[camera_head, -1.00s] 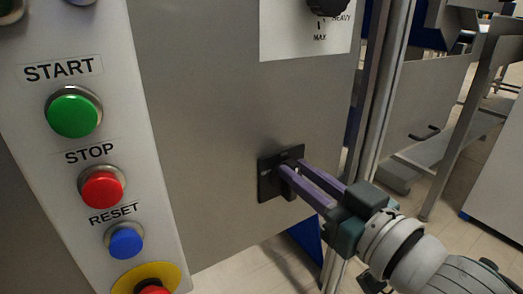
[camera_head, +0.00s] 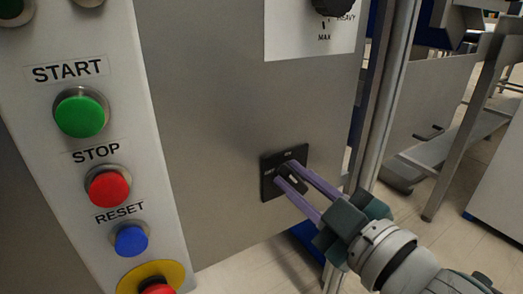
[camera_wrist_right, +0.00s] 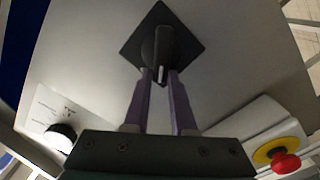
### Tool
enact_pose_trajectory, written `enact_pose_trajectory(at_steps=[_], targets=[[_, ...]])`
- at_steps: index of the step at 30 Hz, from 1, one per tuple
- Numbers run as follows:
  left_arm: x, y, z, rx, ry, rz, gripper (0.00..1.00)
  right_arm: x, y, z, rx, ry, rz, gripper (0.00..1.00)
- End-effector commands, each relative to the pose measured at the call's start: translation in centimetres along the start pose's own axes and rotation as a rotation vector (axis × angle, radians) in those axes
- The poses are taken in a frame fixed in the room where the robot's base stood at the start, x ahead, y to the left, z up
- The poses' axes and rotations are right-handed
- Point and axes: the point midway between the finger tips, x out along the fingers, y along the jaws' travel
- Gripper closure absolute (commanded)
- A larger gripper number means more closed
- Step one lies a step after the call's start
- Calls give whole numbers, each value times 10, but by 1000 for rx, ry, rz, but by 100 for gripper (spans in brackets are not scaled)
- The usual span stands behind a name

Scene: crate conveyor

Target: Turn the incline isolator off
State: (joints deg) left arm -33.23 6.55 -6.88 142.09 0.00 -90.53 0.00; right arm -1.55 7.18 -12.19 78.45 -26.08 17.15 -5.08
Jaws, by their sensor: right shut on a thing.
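The isolator is a black square plate (camera_head: 269,187) with a dark rotary handle, low on the grey cabinet panel in the head view. In the right wrist view its plate (camera_wrist_right: 185,42) appears as a diamond, and the handle (camera_wrist_right: 160,48) carries a white mark at its near end. My right gripper (camera_head: 290,178) has its purple fingers on either side of the handle and is shut on it. In the right wrist view the fingertips (camera_wrist_right: 160,74) flank the handle's near end. The plate's small lettering is unreadable. My left gripper is out of view.
A light panel at the left bears a green START button (camera_head: 81,113), a red STOP button (camera_head: 109,187), a blue RESET button (camera_head: 131,239) and a yellow-ringed red button (camera_head: 150,277). A black knob (camera_head: 334,5) is above. A metal post (camera_head: 375,110) stands right of the cabinet.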

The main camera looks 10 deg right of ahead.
Motion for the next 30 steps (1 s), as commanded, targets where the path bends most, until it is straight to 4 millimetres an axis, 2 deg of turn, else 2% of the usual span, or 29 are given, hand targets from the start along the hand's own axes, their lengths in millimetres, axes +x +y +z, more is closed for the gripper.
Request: enact_pose_trajectory(at_steps=[18, 30], targets=[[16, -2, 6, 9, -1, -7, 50, 0, -15, 6, -579, -2, 0, 100], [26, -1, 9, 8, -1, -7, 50, 0, -19, 10, -843, -2, 0, 100]])
